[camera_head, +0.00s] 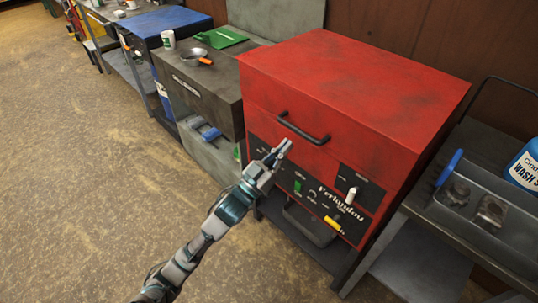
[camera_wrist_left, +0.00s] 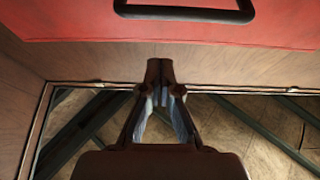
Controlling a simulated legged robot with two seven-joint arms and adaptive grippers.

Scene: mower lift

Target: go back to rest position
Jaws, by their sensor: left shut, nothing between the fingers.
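My left gripper (camera_head: 281,149) is shut and empty. In the head view it is in front of the red machine (camera_head: 350,85), just below and left of the machine's black handle (camera_head: 302,129). In the left wrist view the shut fingers (camera_wrist_left: 160,75) point toward the machine's front, and the black handle (camera_wrist_left: 185,12) is beyond them at the top. A gap shows between the fingertips and the handle in that view. The red lid looks closed. My right gripper is in neither view.
A dark cabinet (camera_head: 205,85) with a pan (camera_head: 193,57) and a green item (camera_head: 222,37) stands left of the machine. The floor (camera_head: 75,150) at the left is clear.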

